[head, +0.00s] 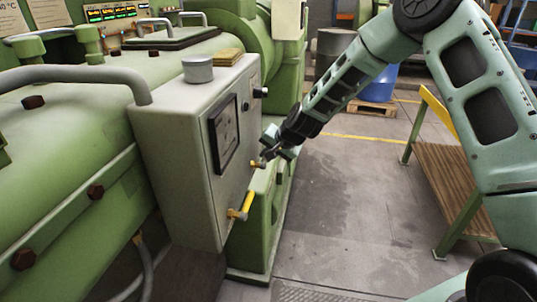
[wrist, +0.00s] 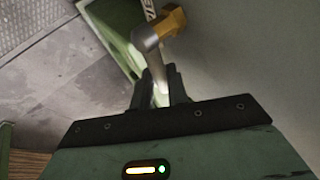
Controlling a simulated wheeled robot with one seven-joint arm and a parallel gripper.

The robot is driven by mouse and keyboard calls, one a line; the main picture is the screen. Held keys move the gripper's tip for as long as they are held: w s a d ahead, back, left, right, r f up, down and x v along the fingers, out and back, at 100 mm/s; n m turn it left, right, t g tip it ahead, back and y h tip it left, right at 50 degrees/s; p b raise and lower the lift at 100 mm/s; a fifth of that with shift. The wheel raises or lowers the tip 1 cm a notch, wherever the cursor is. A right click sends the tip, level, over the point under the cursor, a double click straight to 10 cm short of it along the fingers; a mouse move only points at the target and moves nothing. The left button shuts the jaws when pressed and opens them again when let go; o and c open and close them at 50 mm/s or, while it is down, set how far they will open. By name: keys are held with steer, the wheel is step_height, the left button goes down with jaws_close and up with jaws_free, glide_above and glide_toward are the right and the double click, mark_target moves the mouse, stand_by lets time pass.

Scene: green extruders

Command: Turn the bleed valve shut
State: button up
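A grey control box (head: 185,150) is fixed to the side of the green extruder. A small brass valve (head: 258,164) sticks out of its right face. In the wrist view the valve's brass body (wrist: 172,20) is at the top, and its bent grey metal handle (wrist: 146,40) runs down between my fingers. My gripper (head: 267,154) is at this valve, and in the wrist view its two dark fingers (wrist: 162,82) are close on both sides of the handle, apparently shut on it. The handle's far end is partly hidden by the fingers.
A yellow lever (head: 241,208) sticks out lower on the same face, near a dark framed panel (head: 224,134) and black knobs. A yellow-green stand with a wooden shelf (head: 450,180) is at right. A blue drum (head: 380,84) stands behind. The floor between is clear.

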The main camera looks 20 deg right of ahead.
steer(key=shift+o, duration=0.4)
steer(key=b+v, duration=0.3)
steer(key=v, duration=1.4)
steer(key=shift+s+b, duration=0.15)
steer(key=shift+b, duration=0.15)
steer(key=shift+d+r, duration=0.1)
